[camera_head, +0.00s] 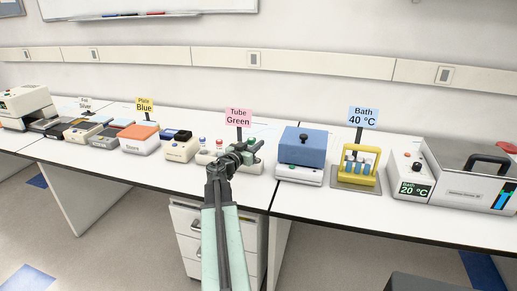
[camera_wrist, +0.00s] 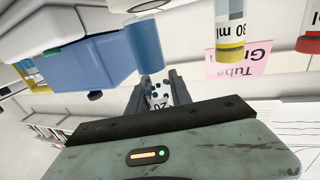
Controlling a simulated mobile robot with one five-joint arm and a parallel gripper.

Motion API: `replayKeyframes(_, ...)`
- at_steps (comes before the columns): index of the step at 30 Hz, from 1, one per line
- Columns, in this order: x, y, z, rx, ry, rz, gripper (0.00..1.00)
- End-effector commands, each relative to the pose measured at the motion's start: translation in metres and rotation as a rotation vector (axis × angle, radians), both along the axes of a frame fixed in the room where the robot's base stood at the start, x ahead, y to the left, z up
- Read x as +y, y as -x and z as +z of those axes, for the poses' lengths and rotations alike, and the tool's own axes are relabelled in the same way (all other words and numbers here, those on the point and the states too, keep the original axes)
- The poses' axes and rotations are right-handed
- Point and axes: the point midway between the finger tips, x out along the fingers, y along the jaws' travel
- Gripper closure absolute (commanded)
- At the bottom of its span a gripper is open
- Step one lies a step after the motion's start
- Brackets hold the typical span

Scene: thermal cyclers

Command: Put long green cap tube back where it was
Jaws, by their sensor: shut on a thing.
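My gripper (camera_head: 243,152) is over the tube place by the pink "Tube Green" sign (camera_head: 238,117) in the head view. In the wrist view my gripper (camera_wrist: 160,92) is shut on a pale tube (camera_wrist: 158,103) with a "20" marking between the fingers. Its cap colour cannot be made out there. The wrist view looks upside down and also shows the pink sign (camera_wrist: 240,64). Small red and blue tops (camera_head: 203,140) show left of my gripper in the head view. My arm hides much of the rack.
Near my fingers in the wrist view are a blue cylinder (camera_wrist: 146,42), a yellow-ended "30 ml" tube (camera_wrist: 230,32) and a red-ended tube (camera_wrist: 308,40). A blue-lidded device (camera_head: 302,145) stands right of my gripper, then a yellow rack (camera_head: 346,178) and a 20 °C bath (camera_head: 465,195).

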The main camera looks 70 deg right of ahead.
Motion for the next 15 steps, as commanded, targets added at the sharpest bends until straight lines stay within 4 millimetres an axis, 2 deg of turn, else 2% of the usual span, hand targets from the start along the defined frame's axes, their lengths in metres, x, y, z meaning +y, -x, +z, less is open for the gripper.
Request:
replayKeyframes(1,-0.014,-0.001,-0.002,0.0,0.0,-0.001,1.0)
replayKeyframes(3,-0.023,-0.001,-0.003,0.0,0.0,-0.001,1.0)
replayKeyframes(11,-0.031,-0.002,-0.003,0.0,0.0,0.004,1.0)
replayKeyframes(15,-0.048,-0.002,-0.005,0.0,0.0,0.001,1.0)
